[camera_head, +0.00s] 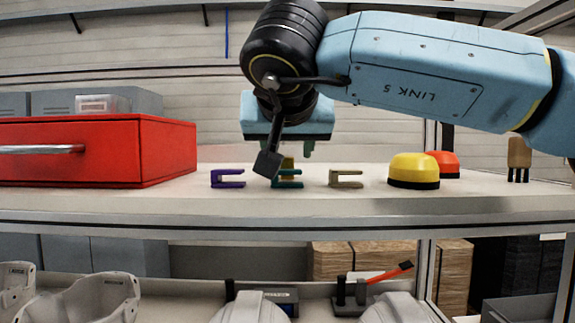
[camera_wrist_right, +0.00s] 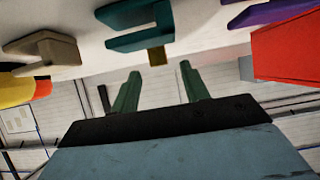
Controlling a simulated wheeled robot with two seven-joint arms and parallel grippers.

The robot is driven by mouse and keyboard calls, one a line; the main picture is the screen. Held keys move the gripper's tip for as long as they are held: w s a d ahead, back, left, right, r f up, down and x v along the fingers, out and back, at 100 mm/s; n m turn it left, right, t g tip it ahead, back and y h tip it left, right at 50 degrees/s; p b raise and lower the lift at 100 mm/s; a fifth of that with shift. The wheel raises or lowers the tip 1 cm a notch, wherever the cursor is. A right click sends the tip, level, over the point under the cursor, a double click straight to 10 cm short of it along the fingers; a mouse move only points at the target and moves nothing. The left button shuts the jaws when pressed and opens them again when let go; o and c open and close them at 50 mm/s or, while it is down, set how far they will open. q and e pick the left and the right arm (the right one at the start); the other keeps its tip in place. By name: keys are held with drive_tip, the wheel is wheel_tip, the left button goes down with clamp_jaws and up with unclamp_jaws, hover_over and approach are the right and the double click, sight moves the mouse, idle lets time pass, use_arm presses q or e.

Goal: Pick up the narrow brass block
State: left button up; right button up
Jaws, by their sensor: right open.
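In the head view my right gripper (camera_head: 290,148) is over the shelf behind the teal piece (camera_head: 288,183). My left gripper is not seen.
A purple U-piece (camera_head: 228,178) and a tan U-piece (camera_head: 345,178) flank the teal one. A red drawer box (camera_head: 165,150) stands left; yellow (camera_head: 413,170) and red (camera_head: 447,163) domes stand right. White helmet shells (camera_head: 250,307) lie on the lower shelf.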

drive_tip(key=shift+x, duration=1.15)
drive_tip(key=shift+s, duration=0.1)
drive_tip(key=shift+c, duration=0.8)
clamp_jaws()
drive_tip(key=shift+r, duration=0.1)
